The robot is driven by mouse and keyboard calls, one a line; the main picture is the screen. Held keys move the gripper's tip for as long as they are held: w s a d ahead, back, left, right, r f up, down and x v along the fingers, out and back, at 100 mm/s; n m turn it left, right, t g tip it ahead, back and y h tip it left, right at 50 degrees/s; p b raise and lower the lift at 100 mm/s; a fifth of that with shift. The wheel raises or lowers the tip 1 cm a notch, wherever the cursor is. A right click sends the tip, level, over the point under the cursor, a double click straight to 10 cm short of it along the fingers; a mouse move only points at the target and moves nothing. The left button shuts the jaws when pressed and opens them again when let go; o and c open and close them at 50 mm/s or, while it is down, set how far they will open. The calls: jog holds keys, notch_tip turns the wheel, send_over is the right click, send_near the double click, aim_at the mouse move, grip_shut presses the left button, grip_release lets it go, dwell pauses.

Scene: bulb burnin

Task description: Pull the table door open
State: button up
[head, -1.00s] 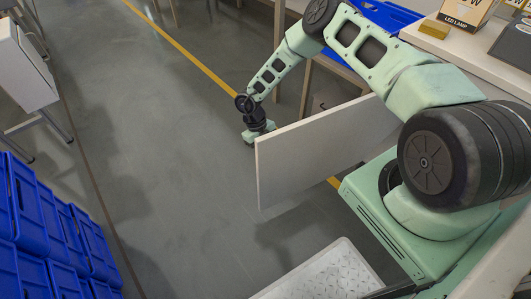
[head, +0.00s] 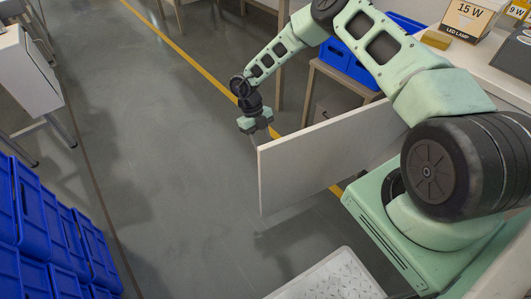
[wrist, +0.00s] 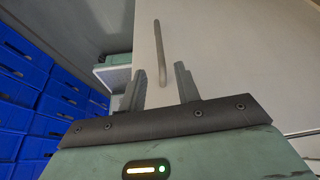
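The table door (head: 325,155) is a pale flat panel standing out from the table into the aisle, swung open. My gripper (head: 257,131) is beyond the door's free edge in the head view, partly hidden by it. In the wrist view the door's pale face (wrist: 220,50) fills the right side, with a thin grey bar handle (wrist: 158,50) on it. My gripper (wrist: 160,85) is open there, its two fingers apart and empty. The handle's near end lines up with the gap between the fingers; I cannot tell how far ahead it is.
Blue crates (head: 45,225) are stacked at the left. A white-topped table (head: 470,70) with lamp boxes (head: 468,20) is at the right. A pale patterned platform (head: 335,275) lies at the bottom. The grey floor (head: 150,150) left of the door is clear.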

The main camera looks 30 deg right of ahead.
jog(key=v, duration=0.9)
